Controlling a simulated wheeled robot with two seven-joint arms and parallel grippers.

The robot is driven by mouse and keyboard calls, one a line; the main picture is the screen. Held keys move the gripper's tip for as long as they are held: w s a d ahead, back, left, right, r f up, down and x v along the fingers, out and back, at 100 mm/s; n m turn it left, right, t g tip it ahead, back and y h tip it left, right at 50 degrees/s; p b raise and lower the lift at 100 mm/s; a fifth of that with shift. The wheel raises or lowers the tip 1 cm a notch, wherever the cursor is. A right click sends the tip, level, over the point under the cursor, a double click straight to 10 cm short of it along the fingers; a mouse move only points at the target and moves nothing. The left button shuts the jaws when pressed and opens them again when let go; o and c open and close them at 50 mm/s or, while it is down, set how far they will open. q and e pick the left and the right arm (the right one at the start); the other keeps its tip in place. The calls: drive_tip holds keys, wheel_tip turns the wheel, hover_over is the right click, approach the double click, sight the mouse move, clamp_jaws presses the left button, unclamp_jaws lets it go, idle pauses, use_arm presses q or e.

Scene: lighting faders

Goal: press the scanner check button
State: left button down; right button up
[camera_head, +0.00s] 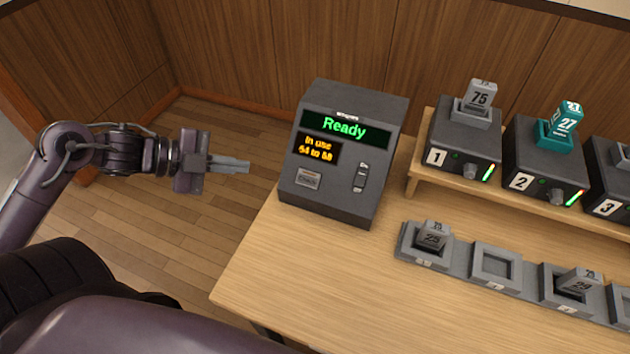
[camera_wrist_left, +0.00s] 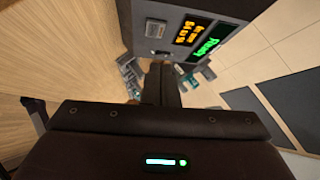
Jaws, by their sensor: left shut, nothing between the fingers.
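The scanner (camera_head: 332,203) is a dark grey box on the left part of the table, with a green "Ready" display (camera_head: 345,130) and an amber display reading "In use 54 to 58" (camera_head: 318,150).
Numbered dark units (camera_head: 455,150) with upright tags stand on a raised wooden shelf at the right. In front, a row of grey trays (camera_head: 497,268) holds some tags. The table's (camera_head: 300,290) front left is clear. Wood-panelled walls stand behind.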

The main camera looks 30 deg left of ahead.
use_arm(q)
drive_tip(key=s+d+m, duration=0.1)
drive_tip(key=d, duration=0.1)
drive_tip(key=b, duration=0.1)
approach(311, 180)
drive_tip(key=shift+g, duration=0.3)
drive_tip(key=shift+x, duration=2.95)
use_arm(e)
drive_tip(key=shift+s+a+f, duration=0.15)
drive_tip(key=shift+a+f, duration=0.05)
drive_tip(key=shift+f, duration=0.65)
use_arm(q)
drive_tip(key=shift+w, duration=0.2)
